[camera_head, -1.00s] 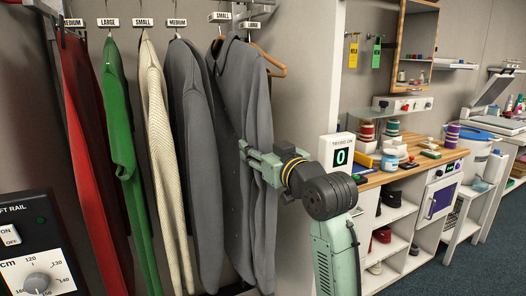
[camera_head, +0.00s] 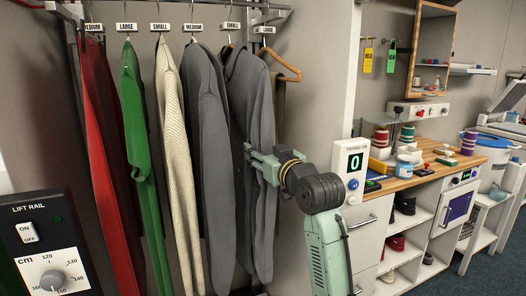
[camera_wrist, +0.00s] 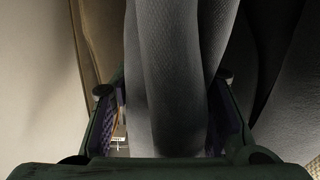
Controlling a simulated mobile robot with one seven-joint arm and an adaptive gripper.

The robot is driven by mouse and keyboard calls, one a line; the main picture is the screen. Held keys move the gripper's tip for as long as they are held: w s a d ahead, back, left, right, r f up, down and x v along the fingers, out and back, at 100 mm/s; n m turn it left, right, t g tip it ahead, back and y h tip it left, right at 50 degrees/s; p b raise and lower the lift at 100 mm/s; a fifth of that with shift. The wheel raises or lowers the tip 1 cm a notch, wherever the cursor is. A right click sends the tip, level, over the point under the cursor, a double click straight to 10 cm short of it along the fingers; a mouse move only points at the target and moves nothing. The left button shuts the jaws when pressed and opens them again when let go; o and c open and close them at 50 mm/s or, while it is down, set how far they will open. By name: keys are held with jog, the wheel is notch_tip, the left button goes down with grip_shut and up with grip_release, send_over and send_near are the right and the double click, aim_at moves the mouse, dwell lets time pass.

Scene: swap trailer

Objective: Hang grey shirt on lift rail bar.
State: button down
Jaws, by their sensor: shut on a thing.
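My gripper (camera_head: 256,156) is shut on the grey shirt (camera_head: 243,110), a dark grey button-front garment, at its right edge about mid-height. In the wrist view my gripper (camera_wrist: 163,110) has folded grey cloth (camera_wrist: 165,70) between its two pads. The shirt hangs upright, its top just below a SMALL tag and the lift rail bar (camera_head: 180,5). I cannot tell whether its hook rests on the bar; the tags and collar partly hide it. Another grey garment (camera_head: 205,130) hangs close on its left, under a MEDIUM tag.
Red (camera_head: 100,130), green (camera_head: 135,110) and cream (camera_head: 172,120) garments hang farther left. A wooden hanger (camera_head: 284,64) with a brown garment is behind the shirt on the right. The lift rail control box (camera_head: 42,245) is at the lower left. A counter (camera_head: 410,180) with spools stands right.

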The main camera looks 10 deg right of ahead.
jog(key=shift+w+f, duration=0.15)
jog(key=shift+f, duration=0.2)
jog(key=c, duration=0.8)
grip_release()
jog(key=shift+c, duration=0.2)
